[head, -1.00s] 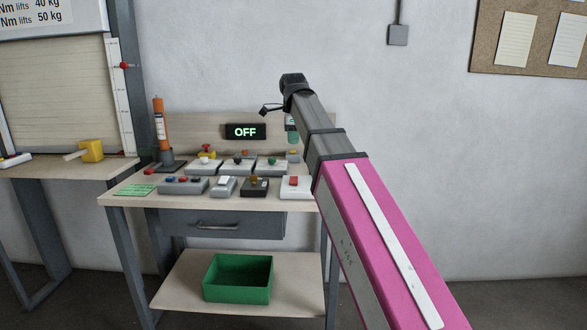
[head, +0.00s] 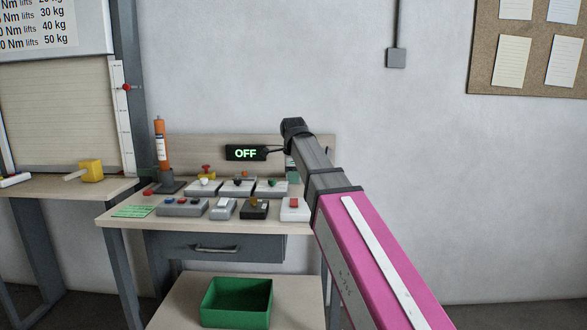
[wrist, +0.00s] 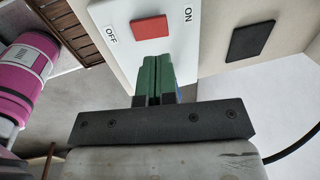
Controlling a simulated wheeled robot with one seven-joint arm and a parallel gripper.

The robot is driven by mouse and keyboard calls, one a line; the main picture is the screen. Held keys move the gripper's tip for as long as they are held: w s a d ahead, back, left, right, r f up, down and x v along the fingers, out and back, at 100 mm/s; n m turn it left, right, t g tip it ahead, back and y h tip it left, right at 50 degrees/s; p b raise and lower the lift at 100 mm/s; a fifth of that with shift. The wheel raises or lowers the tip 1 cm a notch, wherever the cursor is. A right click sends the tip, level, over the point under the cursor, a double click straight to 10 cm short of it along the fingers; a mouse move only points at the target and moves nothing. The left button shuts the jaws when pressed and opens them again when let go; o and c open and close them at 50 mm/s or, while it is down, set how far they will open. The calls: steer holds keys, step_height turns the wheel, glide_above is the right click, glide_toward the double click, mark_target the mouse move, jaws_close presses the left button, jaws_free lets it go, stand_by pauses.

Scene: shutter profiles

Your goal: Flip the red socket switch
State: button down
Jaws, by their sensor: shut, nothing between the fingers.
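The red socket switch (wrist: 151,27) is a red rocker on a white plate (wrist: 120,12) at the top of the wrist view, with OFF lettered on its left and ON on its right. A white box with a red rocker (head: 294,202) stands at the front right of the bench in the head view. My gripper (wrist: 155,58) shows green fingers pressed together and empty. Its tips appear just below the red rocker in the wrist view; whether they touch the plate cannot be told. In the head view my arm hides the gripper.
A display (head: 246,153) at the back of the bench (head: 120,218) reads OFF. Several other switch boxes stand left of the white one, the nearest being a black box (head: 255,210). An orange cylinder (head: 161,145) stands at the back left. A green bin (head: 237,302) sits on the lower shelf.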

mark_target(294, 201)
steer(key=shift+w+f, duration=0.2)
steer(key=shift+f, duration=0.95)
steer(key=shift+w+f, duration=0.15)
steer(key=shift+f, duration=1)
steer(key=shift+w+f, duration=0.2)
steer(key=shift+f, duration=0.95)
steer(key=shift+w+f, duration=0.15)
steer(key=shift+f, duration=0.05)
steer(key=shift+s+r, duration=0.2)
steer(key=shift+s, duration=0.65)
steer(key=shift+r, duration=0.1)
